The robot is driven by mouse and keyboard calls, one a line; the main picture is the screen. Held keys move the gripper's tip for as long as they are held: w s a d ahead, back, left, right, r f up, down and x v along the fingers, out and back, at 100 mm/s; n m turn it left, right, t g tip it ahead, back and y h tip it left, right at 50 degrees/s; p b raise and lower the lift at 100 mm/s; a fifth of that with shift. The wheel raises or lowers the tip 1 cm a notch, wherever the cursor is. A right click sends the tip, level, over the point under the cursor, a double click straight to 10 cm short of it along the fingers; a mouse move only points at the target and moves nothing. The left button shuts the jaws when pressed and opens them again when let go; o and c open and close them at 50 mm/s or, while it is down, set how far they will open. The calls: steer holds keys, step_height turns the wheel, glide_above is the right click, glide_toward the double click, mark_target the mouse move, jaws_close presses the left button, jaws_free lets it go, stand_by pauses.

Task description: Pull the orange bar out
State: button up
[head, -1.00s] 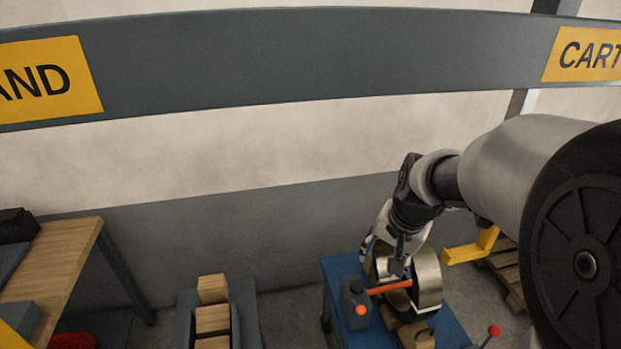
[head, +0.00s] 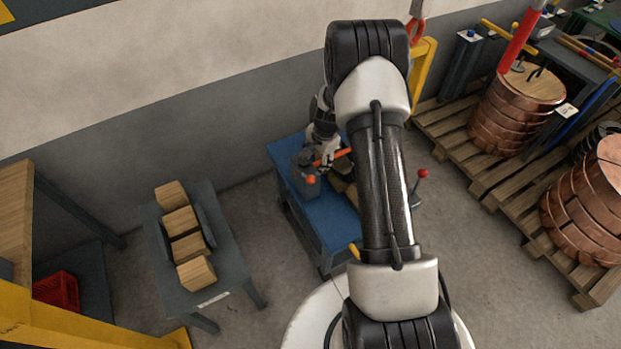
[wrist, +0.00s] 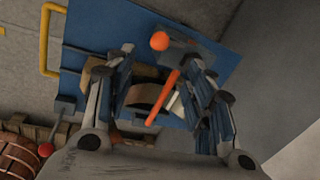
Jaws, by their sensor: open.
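The orange bar (head: 331,158) is on the blue cart, beside a dark grey block with an orange knob (head: 310,180) at its side. My gripper (head: 326,152) is over the bar, and my own arm hides part of the cart and whatever lies right of the bar. In the wrist view the bar (wrist: 167,93) runs slantwise between the spread fingers of my gripper (wrist: 160,95), with gaps visible on both sides. The gripper is open and holds nothing. A curved coil-like part (wrist: 147,96) shows left of the bar.
The blue cart (head: 330,225) stands near the wall. A grey stand (head: 230,262) with several wooden blocks is to its left. Copper coils (head: 500,125) sit on pallets at right. A red-knobbed lever (head: 422,174) rises beside the cart. Grey floor is clear between stand and cart.

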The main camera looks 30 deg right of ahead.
mark_target(311, 178)
steer(key=f+b, duration=0.1)
steer(key=f, duration=0.3)
steer(key=w+f, duration=0.1)
steer(key=f, duration=0.3)
steer(key=w+f+b, duration=0.1)
steer(key=f, duration=0.4)
steer(key=shift+w+a+b, duration=0.25)
steer(key=shift+a+b, duration=0.1)
steer(key=shift+c, duration=0.3)
jaws_close()
